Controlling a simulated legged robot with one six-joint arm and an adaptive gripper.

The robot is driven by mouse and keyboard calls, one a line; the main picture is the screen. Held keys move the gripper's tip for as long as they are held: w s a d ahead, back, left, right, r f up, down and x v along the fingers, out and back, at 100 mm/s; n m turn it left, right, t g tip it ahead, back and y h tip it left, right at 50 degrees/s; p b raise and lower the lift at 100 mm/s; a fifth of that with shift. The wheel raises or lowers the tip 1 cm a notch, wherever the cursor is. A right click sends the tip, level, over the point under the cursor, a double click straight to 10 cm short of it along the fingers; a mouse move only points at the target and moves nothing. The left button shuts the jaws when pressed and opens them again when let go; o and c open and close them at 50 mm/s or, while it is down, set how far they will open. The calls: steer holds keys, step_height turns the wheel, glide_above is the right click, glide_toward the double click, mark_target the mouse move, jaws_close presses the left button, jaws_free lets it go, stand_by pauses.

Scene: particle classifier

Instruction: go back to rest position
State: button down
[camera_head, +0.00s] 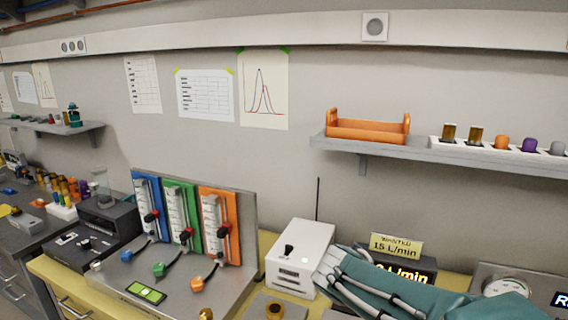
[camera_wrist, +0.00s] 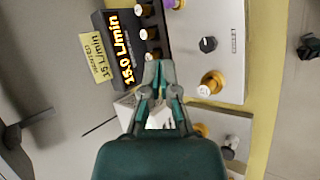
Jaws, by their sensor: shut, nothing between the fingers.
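My gripper (camera_wrist: 158,68) is shut and empty in the wrist view, its grey-green fingers together above the bench equipment. In the head view my teal arm crosses the lower right, in front of a display (camera_head: 400,266) and beside a white box (camera_head: 300,255). The display reads 15.0 L/min in the wrist view (camera_wrist: 126,52); its left part is hidden in the head view. A yellow sign (camera_head: 396,245) above it says wanted 15 L/min.
A panel with blue, green and orange flow meters (camera_head: 181,220) stands left of the white box. A thin antenna rises behind that box. A wall shelf (camera_head: 430,158) holds an orange tray (camera_head: 367,128) and several capped vials.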

steer(key=s+a+m+y, duration=0.2)
steer(key=s+m, duration=0.3)
steer(key=s, duration=0.3)
steer(key=s+a+r+m+t+y, duration=0.1)
steer(key=s+a+m+y, duration=0.1)
steer(key=s+m+y, duration=0.3)
steer(key=s, duration=0.3)
steer(key=shift+a+t+y, duration=0.2)
steer(key=shift+t+y, duration=0.1)
